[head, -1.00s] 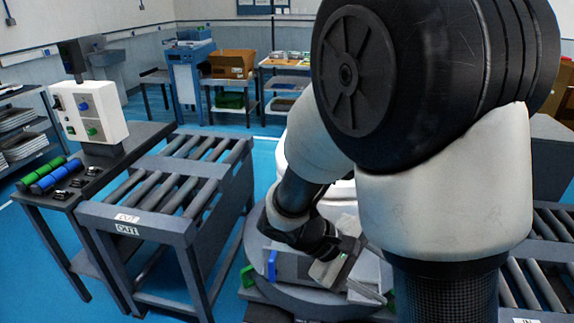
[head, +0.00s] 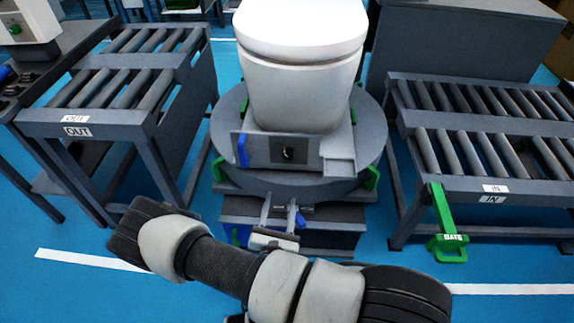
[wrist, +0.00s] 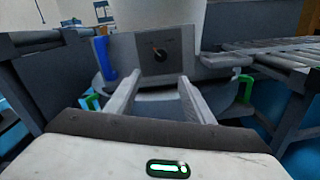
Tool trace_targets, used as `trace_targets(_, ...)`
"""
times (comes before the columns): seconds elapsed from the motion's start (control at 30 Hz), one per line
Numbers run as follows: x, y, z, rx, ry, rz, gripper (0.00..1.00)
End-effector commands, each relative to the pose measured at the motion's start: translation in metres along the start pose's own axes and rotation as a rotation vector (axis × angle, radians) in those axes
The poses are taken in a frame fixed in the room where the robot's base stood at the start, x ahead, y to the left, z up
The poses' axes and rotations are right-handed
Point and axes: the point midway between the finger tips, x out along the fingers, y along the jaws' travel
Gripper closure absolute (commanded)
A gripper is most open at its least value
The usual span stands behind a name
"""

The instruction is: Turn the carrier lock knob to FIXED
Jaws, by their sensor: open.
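The carrier lock knob (head: 287,153) is a small dark knob on the grey front panel of the round carrier under a white toilet (head: 300,70). In the wrist view the knob (wrist: 160,56) shows face-on, with a light pointer tilted to the upper left. Tiny marks lie around it, too small to read. My gripper (head: 279,204) is in front of and below the panel in the head view, apart from it. In the wrist view my gripper (wrist: 163,77) is open and empty, its two fingers pointing toward the panel with the knob framed just above and between the tips.
A blue handle (head: 242,150) stands at the panel's left end, and a grey block (head: 338,152) at its right. The OUT roller table (head: 85,117) is at left, the IN roller table (head: 470,180) at right with a green GATE lever (head: 445,225).

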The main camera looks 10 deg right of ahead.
Motion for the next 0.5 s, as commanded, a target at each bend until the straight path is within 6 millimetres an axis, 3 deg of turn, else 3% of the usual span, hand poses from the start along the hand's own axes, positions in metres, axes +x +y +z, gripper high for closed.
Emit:
trace_targets(0.17, 0.022, 0.0, 0.0, 0.003, -0.002, -0.002, 0.52)
trace_targets(0.5, 0.096, -0.001, -0.001, 0.003, -0.004, -0.004, 0.52)
